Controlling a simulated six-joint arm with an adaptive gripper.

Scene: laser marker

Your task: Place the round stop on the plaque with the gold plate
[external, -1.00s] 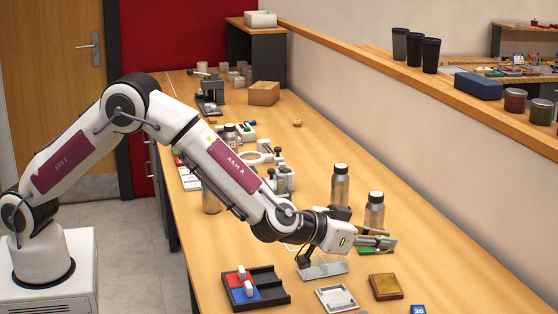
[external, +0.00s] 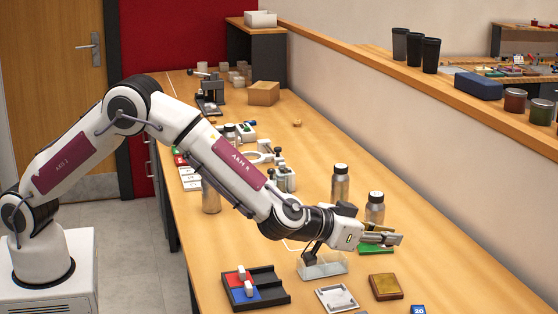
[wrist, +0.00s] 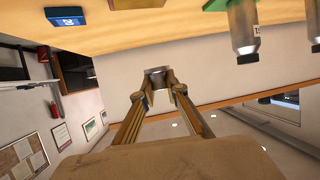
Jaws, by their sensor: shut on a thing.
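The plaque with the gold plate (external: 386,287) lies flat on the bench at the lower right in the external view, a dark wooden block with a gold top. My gripper (external: 398,240) reaches out nearly level above the bench, beyond the plaque and apart from it. In the wrist view my gripper (wrist: 158,85) is shut on a small grey metallic piece, which looks like the round stop (wrist: 158,73), between its fingertips. In the external view the fingers largely hide the held piece.
A clear tray (external: 335,268) and a pale square plate (external: 336,299) lie left of the plaque. A blue tag (external: 418,309) is in front. A green piece (external: 376,250) and metal bottles (external: 374,211) stand near my gripper. A black tray (external: 265,277) holds red and blue pads.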

